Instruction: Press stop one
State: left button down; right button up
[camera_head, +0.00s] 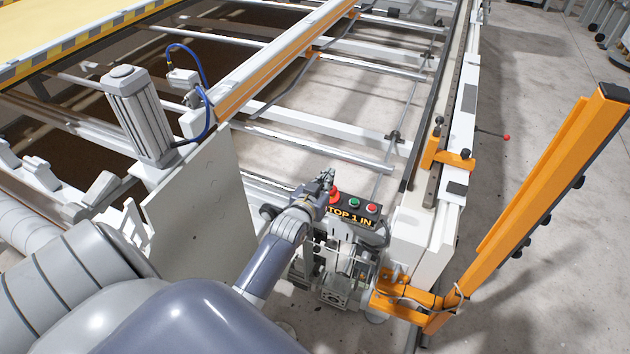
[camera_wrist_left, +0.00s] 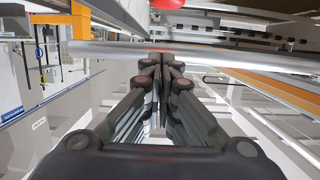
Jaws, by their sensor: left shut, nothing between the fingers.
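A black control box (camera_head: 376,220) carries a yellow label (camera_head: 350,216) reading "STOP 1 IN", partly covered by my left arm. Along its top are a large red button (camera_head: 335,197) at the left, a green button (camera_head: 354,203) and a smaller red button (camera_head: 371,208). My left gripper (camera_head: 328,177) is shut and empty, just above and left of the large red button. I cannot tell whether it touches it. In the left wrist view the closed fingers (camera_wrist_left: 161,62) point forward, and a red round thing (camera_wrist_left: 167,4) shows beyond their tips at the top edge. My right gripper is not in view.
A machine unit (camera_head: 340,268) stands below the box. An orange post (camera_head: 540,200) rises at the right, and a white frame beam (camera_head: 412,240) stands beside the box. A grey panel (camera_head: 200,205) is left of my forearm. Open floor (camera_head: 540,290) lies at the right.

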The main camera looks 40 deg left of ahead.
pick_arm(q)
jog(key=v, duration=0.8)
jog(key=shift+b, duration=0.45)
jog(key=shift+f, duration=0.15)
jog(key=s+d+f+m+g+h, duration=0.1)
jog(key=s+d+f+g, duration=0.2)
jog(key=f, duration=0.7)
jog(key=s+d+f+m+g+h, duration=0.1)
jog(key=s+d+f, duration=0.3)
jog(key=f, duration=0.6)
jog(key=s+d+f+g+h, duration=0.1)
jog(key=s+d+f+g, duration=0.15)
jog(key=s+f, duration=0.6)
jog(key=s+f+m+g, duration=0.1)
jog(key=s+f+g, duration=0.1)
jog(key=s+f, duration=0.4)
jog(key=s+d+f+m+g, duration=0.1)
jog(key=s+f+g, duration=0.2)
jog(key=s, duration=0.9)
jog(key=s+d+f+m+g, duration=0.1)
jog(key=s+f+g, duration=0.1)
jog(key=s+f, duration=0.7)
jog(key=shift+s+d+f, duration=0.2)
jog(key=shift+s+f, duration=0.05)
jog(key=shift+f, duration=0.1)
